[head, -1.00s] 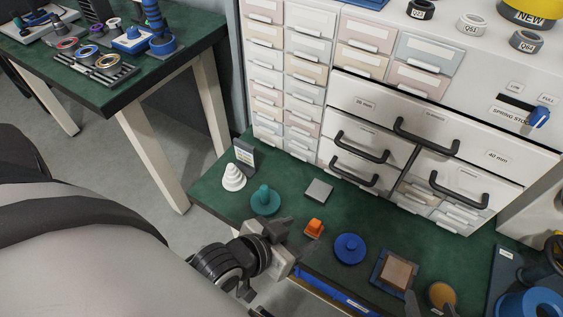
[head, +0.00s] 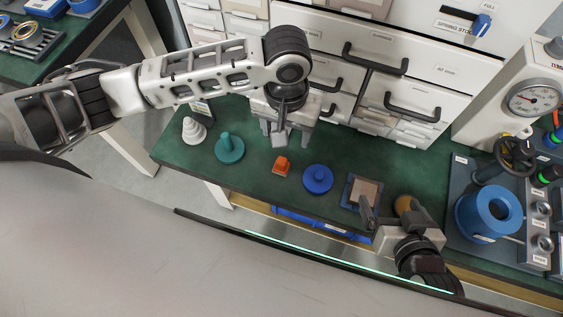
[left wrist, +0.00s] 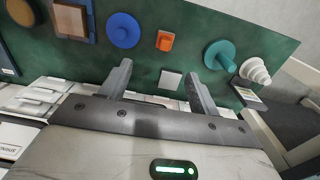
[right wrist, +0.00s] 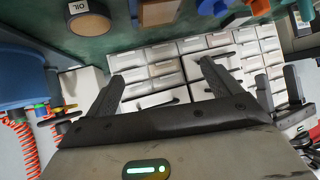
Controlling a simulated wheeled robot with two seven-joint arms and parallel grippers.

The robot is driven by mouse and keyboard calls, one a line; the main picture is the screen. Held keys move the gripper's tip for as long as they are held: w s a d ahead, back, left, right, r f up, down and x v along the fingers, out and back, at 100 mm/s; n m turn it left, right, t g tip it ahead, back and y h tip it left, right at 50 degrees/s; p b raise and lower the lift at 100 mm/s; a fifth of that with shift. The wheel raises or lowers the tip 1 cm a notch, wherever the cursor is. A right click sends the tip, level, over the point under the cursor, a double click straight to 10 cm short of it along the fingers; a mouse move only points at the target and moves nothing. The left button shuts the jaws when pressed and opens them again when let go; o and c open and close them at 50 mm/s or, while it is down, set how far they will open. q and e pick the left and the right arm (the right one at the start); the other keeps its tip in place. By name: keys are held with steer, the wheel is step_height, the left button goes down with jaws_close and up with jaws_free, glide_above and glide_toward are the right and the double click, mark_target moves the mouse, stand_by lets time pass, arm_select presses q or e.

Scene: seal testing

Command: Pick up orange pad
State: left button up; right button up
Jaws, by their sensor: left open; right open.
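The orange pad (head: 281,166) is a small block on the green table, between a teal knobbed disc (head: 229,148) and a blue knobbed disc (head: 318,179). My left gripper (head: 283,132) is open and points down above the table behind the orange pad, toward the drawers. In the left wrist view the orange pad (left wrist: 165,41) lies beyond the fingertips, apart from them. A flat grey square (left wrist: 171,79) shows between the open fingers. My right gripper (head: 388,208) is open and empty, close to the tan pad in its blue-edged tray (head: 348,192).
White stacked cones (head: 193,131) stand at the table's left. The drawer cabinet (head: 420,82) rises close behind my left gripper. A round amber-topped container (head: 403,204) is beside my right gripper. A test rig with a blue ring (head: 489,213) and gauge stands at the right.

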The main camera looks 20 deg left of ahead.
mark_target(282, 160)
arm_select(q)
step_height(282, 160, down, 10)
steer(key=shift+a+f+b, duration=0.1)
steer(key=shift+f+b, duration=0.15)
steer(key=shift+b, duration=0.7)
steer(key=f, duration=0.3)
steer(key=f+b, duration=0.1)
steer(key=f, duration=0.1)
steer(key=shift+w+a+f, duration=0.1)
steer(key=shift+w+a, duration=0.1)
steer(key=shift+a, duration=0.2)
steer(key=c, duration=1.2)
steer(key=shift+o, duration=0.2)
